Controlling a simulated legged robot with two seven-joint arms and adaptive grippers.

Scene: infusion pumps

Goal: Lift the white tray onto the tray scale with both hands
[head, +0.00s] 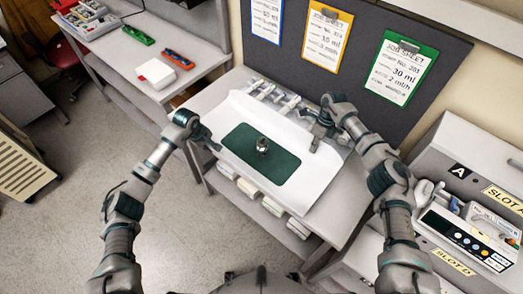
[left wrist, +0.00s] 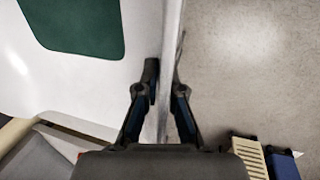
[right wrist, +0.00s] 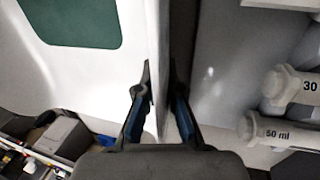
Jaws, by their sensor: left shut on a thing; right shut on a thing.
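The white tray (head: 232,117) with a dark green mat (head: 238,140) is held between my two arms over the table in the head view. A small metallic object (head: 262,145) sits on the mat. My left gripper (head: 214,146) is shut on the tray's left edge; the left wrist view shows its fingers (left wrist: 165,88) on both sides of the rim. My right gripper (head: 314,146) is shut on the right edge; its fingers (right wrist: 160,88) straddle the rim in the right wrist view. I cannot make out the tray scale.
Several syringes (head: 272,94) lie behind the tray. An infusion pump (head: 467,240) stands at the right by the slot labels. A side bench (head: 140,62) at the left holds a white box (head: 156,73) and green and red items. Job sheets hang on the back panel (head: 350,70).

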